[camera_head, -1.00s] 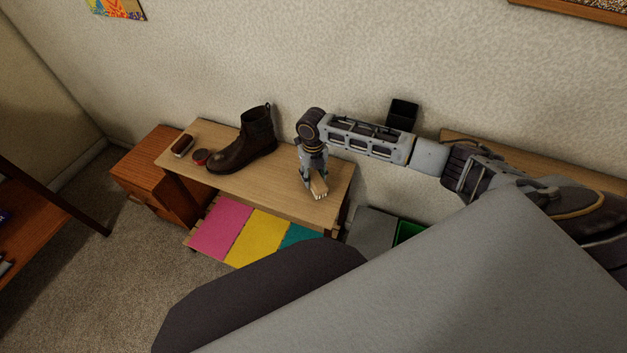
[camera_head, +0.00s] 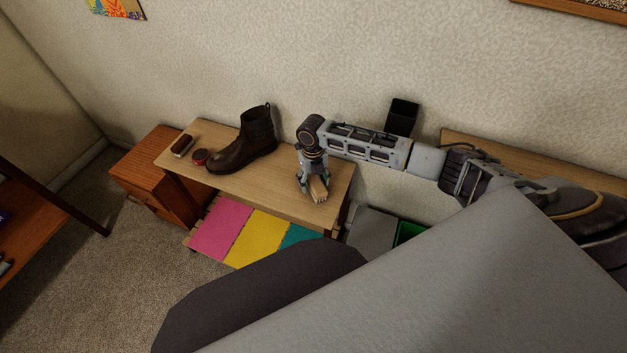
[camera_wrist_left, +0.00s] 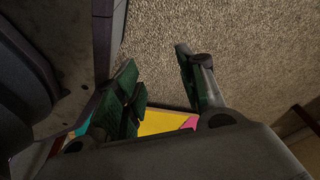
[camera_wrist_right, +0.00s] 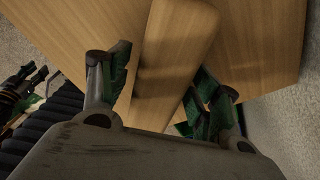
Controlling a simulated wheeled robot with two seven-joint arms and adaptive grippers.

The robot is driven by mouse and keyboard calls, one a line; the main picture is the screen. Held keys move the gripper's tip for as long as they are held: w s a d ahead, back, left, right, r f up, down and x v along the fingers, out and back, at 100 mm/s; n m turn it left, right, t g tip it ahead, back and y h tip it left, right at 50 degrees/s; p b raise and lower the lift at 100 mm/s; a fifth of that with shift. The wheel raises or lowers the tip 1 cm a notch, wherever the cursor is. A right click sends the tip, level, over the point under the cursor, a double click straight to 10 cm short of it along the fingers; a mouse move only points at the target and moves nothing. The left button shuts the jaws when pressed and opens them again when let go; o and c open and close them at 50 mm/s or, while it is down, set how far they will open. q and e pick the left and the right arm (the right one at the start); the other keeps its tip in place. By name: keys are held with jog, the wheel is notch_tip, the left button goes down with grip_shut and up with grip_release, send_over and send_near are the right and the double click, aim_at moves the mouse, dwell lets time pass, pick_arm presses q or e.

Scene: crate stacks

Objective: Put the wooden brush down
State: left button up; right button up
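The wooden brush (camera_head: 319,190) lies on the right end of the light wooden bench (camera_head: 232,176). In the right wrist view the brush (camera_wrist_right: 178,45) is a pale wooden bar flat over the bench top. My right gripper (camera_head: 314,187) points down over the brush with its fingers spread on either side of it. In the right wrist view a clear gap shows between the left finger and the brush; the right finger is close to it, and touch cannot be told. My left gripper (camera_wrist_left: 160,80) is open and empty above the floor, outside the head view.
A black box (camera_head: 402,117) is behind my right arm. The bench's middle is clear.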

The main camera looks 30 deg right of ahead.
aim_at(313, 177)
jog(key=shift+r, duration=0.45)
jog(key=r, duration=0.2)
jog(key=r+p, duration=0.1)
jog(key=r, duration=0.2)
jog(key=shift+w+r, duration=0.2)
jog(key=shift+r, duration=0.05)
notch_tip(313, 177, up, 4)
jog(key=shift+w+d+r+p, duration=0.1)
jog(key=shift+r+p, duration=0.1)
jog(key=shift+p, duration=0.15)
pick_arm(q)
jog(key=shift+s+a+f, duration=0.4)
jog(key=shift+a, duration=0.25)
jog(key=shift+s+a+f, duration=0.35)
jog(key=shift+s+a, duration=0.05)
jog(key=shift+a, duration=0.2)
pick_arm(e)
jog(key=shift+r, duration=0.75)
pick_arm(q)
jog(key=shift+s+d, duration=0.1)
jog(key=shift+s+d+f, duration=0.1)
jog(key=shift+s, duration=0.5)
pick_arm(e)
jog(key=shift+f, duration=0.1)
